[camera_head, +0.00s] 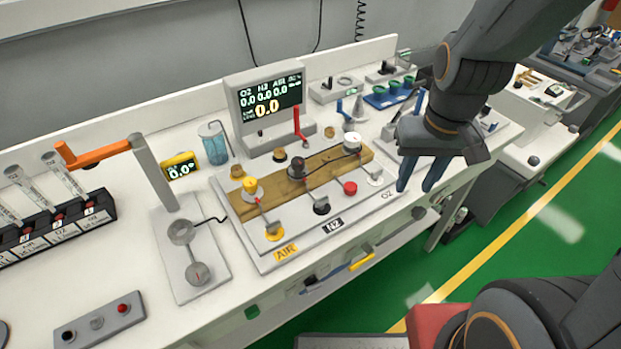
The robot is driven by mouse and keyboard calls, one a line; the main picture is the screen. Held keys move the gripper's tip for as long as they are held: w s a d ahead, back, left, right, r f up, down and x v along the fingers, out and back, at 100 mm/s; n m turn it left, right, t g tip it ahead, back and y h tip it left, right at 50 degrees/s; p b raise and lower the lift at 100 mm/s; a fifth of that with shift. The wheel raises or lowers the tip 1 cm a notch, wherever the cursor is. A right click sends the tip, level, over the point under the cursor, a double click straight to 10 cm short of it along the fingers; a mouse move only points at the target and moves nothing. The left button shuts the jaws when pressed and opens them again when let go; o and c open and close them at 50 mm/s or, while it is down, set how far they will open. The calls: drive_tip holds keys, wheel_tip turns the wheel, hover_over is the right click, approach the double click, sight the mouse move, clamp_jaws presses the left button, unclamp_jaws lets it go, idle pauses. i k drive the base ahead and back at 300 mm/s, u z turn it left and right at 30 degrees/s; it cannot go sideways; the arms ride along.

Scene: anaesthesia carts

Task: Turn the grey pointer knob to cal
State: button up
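A round grey knob (198,273) with a short red mark sits at the front of a grey plate (192,295) at the left middle of the bench. The red mark looks roughly upright in the picture. I cannot read any "cal" label near it. My gripper (418,186) hangs far to the right, over the right end of the gas panel. Its two blue fingers point down and stand apart, with nothing visible between them.
An orange-handled post (153,172) and a yellow meter (181,166) stand behind the plate. A grey box (97,322) with buttons lies front left. The gas panel (280,250) and a display (267,106) stand between knob and gripper. Green floor (540,225) lies right.

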sight(312, 283)
drive_tip(key=u, duration=2)
drive_tip(key=k, duration=1.9)
drive_tip(key=z, duration=1.3)
